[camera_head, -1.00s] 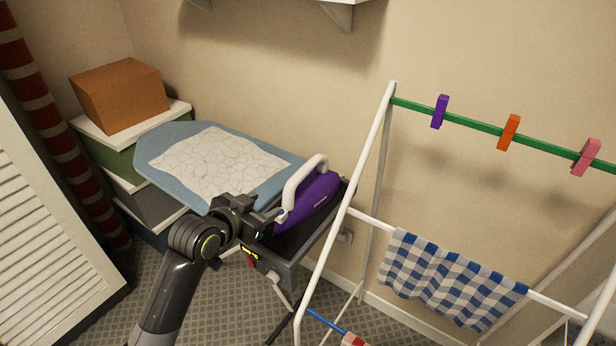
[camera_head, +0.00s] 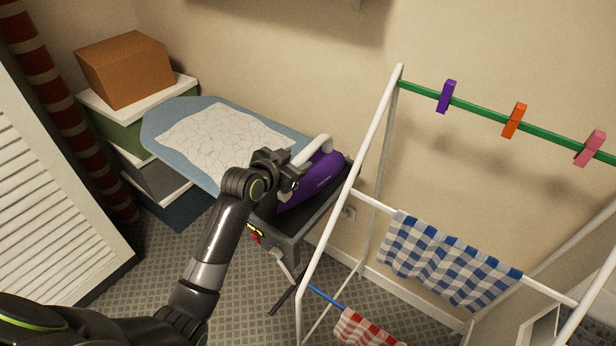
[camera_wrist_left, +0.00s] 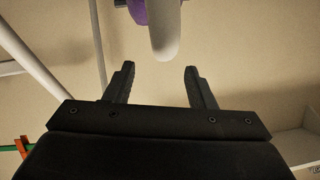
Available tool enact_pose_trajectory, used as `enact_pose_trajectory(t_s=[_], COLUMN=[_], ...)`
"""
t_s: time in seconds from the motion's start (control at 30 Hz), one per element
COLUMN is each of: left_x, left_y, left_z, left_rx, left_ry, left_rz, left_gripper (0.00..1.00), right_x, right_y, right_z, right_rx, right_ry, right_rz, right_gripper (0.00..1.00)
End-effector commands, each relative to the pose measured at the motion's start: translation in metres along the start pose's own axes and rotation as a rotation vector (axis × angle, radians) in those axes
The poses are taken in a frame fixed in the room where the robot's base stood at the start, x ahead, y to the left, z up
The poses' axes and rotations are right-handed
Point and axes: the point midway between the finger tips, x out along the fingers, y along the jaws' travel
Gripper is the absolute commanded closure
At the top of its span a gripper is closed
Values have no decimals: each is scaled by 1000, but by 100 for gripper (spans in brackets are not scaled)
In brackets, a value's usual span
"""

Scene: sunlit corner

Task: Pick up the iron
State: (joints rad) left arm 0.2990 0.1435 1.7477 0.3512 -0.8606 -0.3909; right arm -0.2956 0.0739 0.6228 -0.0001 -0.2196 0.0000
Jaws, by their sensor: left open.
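The iron (camera_head: 318,180) has a purple body and a white handle. It rests on the dark stand at the near right end of the ironing board (camera_head: 187,170). My left gripper (camera_head: 292,172) is beside the iron, at its handle, and covers part of it. In the left wrist view the two fingers of my left gripper (camera_wrist_left: 160,80) are apart with nothing between them. The white handle (camera_wrist_left: 164,35) shows just beyond the fingertips, with a bit of purple body (camera_wrist_left: 137,12) behind it. My right gripper is not in view.
A white drying rack (camera_head: 350,200) stands close to the right of the iron, with a blue checked cloth (camera_head: 440,260) on it. Stacked boxes with an orange box (camera_head: 125,70) on top stand at the back left. A white louvred door (camera_head: 50,200) is at the left.

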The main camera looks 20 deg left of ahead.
Motion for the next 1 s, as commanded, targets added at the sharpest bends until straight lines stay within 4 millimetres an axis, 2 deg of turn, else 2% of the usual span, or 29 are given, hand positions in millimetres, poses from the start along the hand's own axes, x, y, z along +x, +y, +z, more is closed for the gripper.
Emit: enact_pose_trajectory(t_s=[0.37,0.7,1.0], left_x=[20,54,62], left_y=[-2,-4,-4], left_z=[-1,2,3], left_rx=[-1,-1,-1], left_ry=[-1,-1,0], left_rz=[1,1,1], left_gripper=[50,50,50], right_x=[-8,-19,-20], right_y=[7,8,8], right_z=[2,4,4], right_rx=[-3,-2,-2], right_ry=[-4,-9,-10], right_rz=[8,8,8], right_gripper=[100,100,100])
